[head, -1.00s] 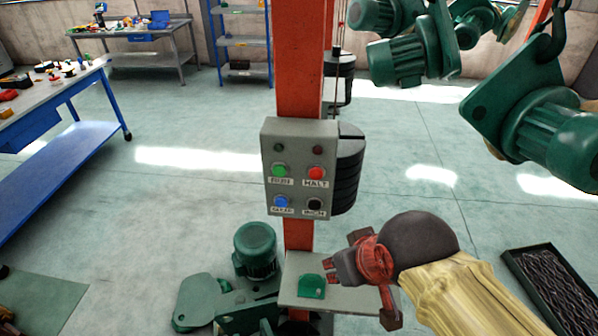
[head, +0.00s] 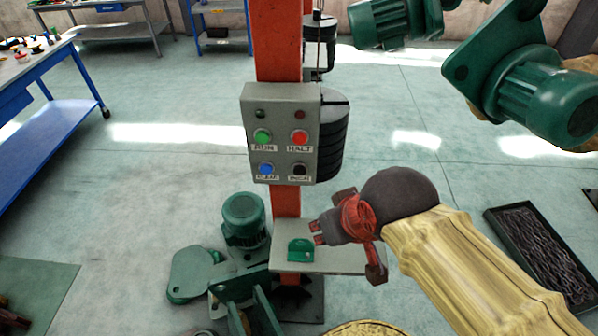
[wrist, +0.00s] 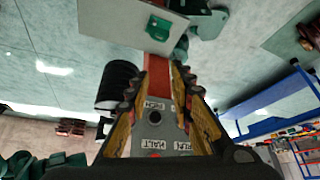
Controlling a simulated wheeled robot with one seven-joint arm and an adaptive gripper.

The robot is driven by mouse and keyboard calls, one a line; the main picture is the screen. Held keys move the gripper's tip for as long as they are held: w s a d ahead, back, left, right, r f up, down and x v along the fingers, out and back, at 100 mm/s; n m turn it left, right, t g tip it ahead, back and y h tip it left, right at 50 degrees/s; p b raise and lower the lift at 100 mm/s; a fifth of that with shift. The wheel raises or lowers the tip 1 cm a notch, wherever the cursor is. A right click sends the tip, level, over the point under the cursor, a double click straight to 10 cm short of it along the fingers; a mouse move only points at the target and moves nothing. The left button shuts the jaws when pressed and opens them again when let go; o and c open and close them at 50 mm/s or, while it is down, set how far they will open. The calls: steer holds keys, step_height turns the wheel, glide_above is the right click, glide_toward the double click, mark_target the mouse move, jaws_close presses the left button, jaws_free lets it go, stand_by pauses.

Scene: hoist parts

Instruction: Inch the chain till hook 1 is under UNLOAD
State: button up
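A grey control box (head: 280,140) is on the orange post, with green RUN (head: 262,136), red HALT (head: 299,137), blue CLEAR (head: 266,169) and black INCH (head: 299,170) buttons. Both small lamps above look dark. My gripper (head: 328,230) is below and right of the box, apart from it. In the wrist view my gripper (wrist: 157,88) has its fingers spread with nothing held, and the upside-down INCH button (wrist: 155,117) shows between them. Green motor units (head: 545,95) hang at upper right. No hook, hook number or UNLOAD sign is in view.
A shelf with a green part (head: 300,250) juts from the post below the box. Black round weights (head: 332,140) are behind the box. A green machine (head: 243,225) stands left of the post. A chain tray (head: 540,255) lies at right. Open floor is at left.

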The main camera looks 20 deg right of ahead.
steer(key=shift+c, duration=1.2)
jaws_close()
